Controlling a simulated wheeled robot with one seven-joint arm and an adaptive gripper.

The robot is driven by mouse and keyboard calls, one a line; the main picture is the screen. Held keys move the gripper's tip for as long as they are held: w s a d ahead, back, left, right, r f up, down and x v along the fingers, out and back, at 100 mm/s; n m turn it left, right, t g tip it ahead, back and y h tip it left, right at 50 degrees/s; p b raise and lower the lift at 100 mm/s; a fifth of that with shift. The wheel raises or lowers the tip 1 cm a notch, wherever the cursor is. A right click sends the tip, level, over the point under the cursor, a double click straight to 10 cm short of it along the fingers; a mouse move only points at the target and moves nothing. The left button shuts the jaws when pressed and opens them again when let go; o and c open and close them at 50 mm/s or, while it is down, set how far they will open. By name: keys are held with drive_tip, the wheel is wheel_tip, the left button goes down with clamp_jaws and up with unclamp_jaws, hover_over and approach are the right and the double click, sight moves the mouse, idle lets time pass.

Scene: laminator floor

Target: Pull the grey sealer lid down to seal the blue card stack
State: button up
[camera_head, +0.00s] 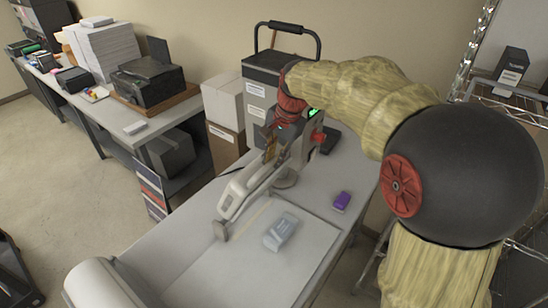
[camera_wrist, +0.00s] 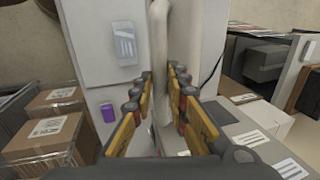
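The grey sealer lid (camera_head: 243,192) is a long pale arm slanting over the table in the head view. In the wrist view the lid (camera_wrist: 158,45) runs upright down the middle, between my fingers. The blue card stack (camera_head: 281,230) is a pale blue-grey block on the table, right of the lid's near end; it also shows in the wrist view (camera_wrist: 124,43) left of the lid. My gripper (camera_head: 270,146) is at the far end of the lid. In the wrist view its fingers (camera_wrist: 160,85) stand apart on both sides of the lid; contact is unclear.
A small purple block (camera_head: 342,201) lies right of the card stack. A tall dark case (camera_head: 262,85) with a handle and stacked boxes (camera_head: 223,100) stand behind. A wire rack (camera_head: 510,105) is at right. The table's near part (camera_head: 215,285) has free room.

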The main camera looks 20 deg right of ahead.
clamp_jaws()
idle(0.5)
